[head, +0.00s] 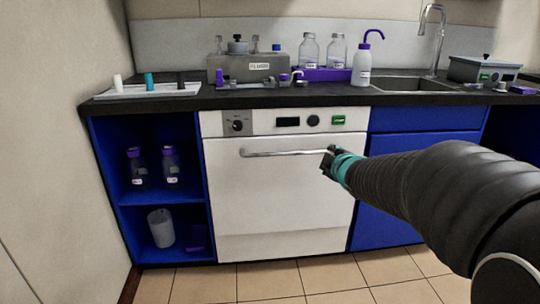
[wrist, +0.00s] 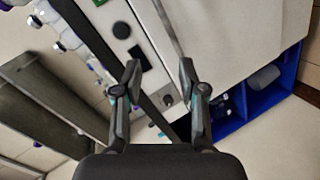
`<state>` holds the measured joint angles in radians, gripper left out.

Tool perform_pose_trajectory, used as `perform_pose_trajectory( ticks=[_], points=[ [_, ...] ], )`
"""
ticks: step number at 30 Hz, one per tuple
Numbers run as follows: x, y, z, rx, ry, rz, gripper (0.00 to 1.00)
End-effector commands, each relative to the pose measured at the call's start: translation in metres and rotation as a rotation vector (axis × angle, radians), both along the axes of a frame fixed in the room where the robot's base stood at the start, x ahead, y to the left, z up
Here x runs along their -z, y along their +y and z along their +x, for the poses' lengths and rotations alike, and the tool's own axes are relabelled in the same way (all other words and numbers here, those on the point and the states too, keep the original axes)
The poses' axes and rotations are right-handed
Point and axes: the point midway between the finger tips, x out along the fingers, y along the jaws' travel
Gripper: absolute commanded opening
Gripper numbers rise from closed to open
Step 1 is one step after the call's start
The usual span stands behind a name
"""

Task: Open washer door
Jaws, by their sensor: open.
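The washer's white door (head: 275,195) is closed flush in the middle of the head view. It also shows in the wrist view (wrist: 225,35). A straight metal handle bar (head: 285,153) runs across its upper part. My gripper (head: 328,160) is at the right end of the handle in the head view, and its fingers are small there. In the wrist view my gripper (wrist: 160,70) is open and empty, with its fingers spread. The handle (wrist: 168,28) reaches toward the right finger there. I cannot tell whether it touches. The control panel (head: 285,121) sits above the door.
A dark countertop (head: 330,97) overhangs the washer and carries bottles, a grey device (head: 248,67) and a sink (head: 415,84). A blue open shelf (head: 150,198) with bottles and a white container stands left. A blue cabinet (head: 425,141) stands right. The tiled floor (head: 290,278) in front is clear.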

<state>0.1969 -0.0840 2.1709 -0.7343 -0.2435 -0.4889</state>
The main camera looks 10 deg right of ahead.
Motion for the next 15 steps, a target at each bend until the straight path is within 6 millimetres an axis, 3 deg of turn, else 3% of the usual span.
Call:
perform_pose_trajectory(
  ticks=[3,6,15],
  points=[
    [0.019,0.006,0.040,-0.172,-0.066,-0.126,0.41],
    [0.032,0.014,0.060,-0.305,-0.120,-0.207,0.41],
    [0.054,0.029,0.080,-0.503,-0.205,-0.301,0.41]
  ],
)
